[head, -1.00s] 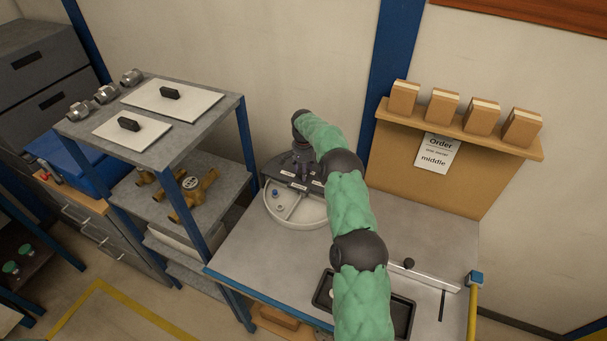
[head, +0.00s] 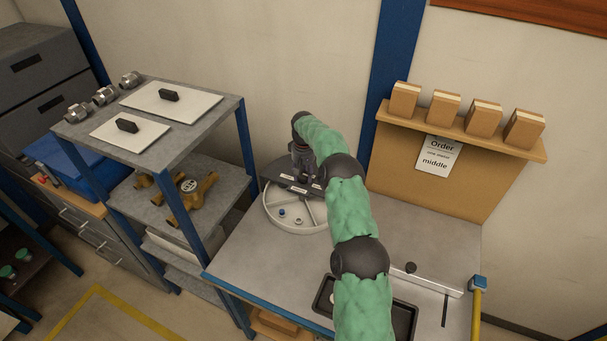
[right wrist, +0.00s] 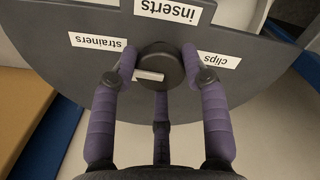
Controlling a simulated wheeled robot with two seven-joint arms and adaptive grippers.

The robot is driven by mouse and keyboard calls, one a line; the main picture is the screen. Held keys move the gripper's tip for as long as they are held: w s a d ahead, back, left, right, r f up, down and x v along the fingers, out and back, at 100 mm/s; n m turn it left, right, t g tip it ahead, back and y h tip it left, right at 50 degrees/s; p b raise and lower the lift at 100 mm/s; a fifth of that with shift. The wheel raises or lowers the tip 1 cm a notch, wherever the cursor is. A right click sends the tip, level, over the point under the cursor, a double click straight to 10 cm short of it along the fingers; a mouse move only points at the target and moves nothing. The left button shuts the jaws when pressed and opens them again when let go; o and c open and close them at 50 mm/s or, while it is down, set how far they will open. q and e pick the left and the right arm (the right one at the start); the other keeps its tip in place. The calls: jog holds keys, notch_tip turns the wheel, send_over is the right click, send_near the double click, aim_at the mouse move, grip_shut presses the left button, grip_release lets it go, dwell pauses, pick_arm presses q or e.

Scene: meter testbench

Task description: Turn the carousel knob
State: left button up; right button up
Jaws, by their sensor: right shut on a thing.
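The carousel (head: 270,215) is a round pale tray with divided compartments, under a dark cover at the back of the bench. A small blue part (head: 282,212) and a small ring-like part (head: 298,221) show in its open front. In the right wrist view the dark round knob (right wrist: 160,66) with a pale bar mark stands on the dark cover (right wrist: 235,85), between the labels strainers, inserts and clips. My right gripper (right wrist: 160,72) has its purple fingers closed around the knob. In the head view my right gripper (head: 302,160) is partly hidden by its wrist. My left gripper is out of view.
My green right arm crosses the bench (head: 250,255). A black tray (head: 322,295) lies partly under it. A shelf rack (head: 180,135) with plates and fittings stands left. Boxes (head: 443,107) sit on a ledge above the order sheet (head: 437,155).

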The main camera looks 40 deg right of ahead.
aim_at(303, 175)
jog(key=shift+f+n, duration=0.1)
jog(key=shift+n, duration=0.3)
jog(key=o, duration=1.2)
jog(key=shift+c, duration=0.2)
notch_tip(303, 175, up, 12)
